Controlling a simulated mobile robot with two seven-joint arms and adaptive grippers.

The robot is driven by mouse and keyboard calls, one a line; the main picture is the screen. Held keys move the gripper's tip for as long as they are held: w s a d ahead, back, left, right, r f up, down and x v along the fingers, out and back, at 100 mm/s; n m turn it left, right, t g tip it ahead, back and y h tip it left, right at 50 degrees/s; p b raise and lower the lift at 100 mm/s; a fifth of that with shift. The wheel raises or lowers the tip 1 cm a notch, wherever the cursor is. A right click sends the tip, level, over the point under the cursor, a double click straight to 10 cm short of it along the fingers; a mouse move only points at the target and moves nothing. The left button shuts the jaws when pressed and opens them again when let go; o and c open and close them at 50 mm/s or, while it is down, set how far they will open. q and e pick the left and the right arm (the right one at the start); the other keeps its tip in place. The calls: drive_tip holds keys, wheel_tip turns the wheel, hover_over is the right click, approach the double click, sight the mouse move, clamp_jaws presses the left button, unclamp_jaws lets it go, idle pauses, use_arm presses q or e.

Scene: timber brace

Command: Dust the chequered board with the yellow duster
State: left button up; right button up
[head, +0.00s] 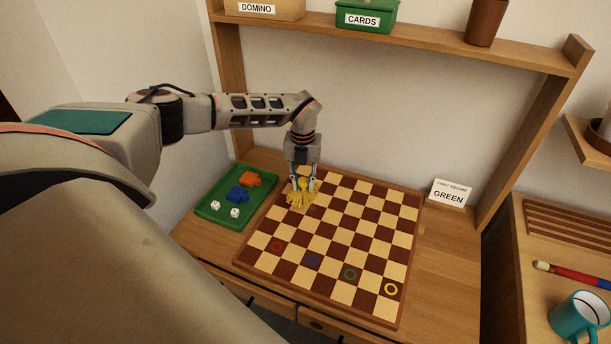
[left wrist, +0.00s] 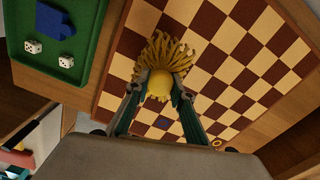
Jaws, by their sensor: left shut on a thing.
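The chequered board (head: 352,233) lies flat on the wooden desk, with red, blue, green and yellow rings on squares along its near side. My left gripper (head: 303,187) is over the board's far left part, pointing down. It is shut on the yellow duster (head: 300,197), whose strands spread out at the board's surface. In the left wrist view the duster (left wrist: 168,58) shows its round yellow grip between the two fingers (left wrist: 159,88), with its strands fanned over the squares of the board (left wrist: 245,62). I cannot tell how firmly the strands touch. My right gripper is not in view.
A green tray (head: 213,218) with dice and blue and orange pieces stands close left of the board. A "GREEN" sign (head: 449,194) stands behind the board's right side. A shelf (head: 420,38) spans above. A teal mug (head: 580,317) is at far right.

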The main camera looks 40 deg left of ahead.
use_arm(q)
wheel_tip(320, 180, up, 2)
drive_tip(key=shift+p, duration=0.6)
drive_tip(key=shift+a+f, duration=0.1)
drive_tip(key=shift+w, duration=0.1)
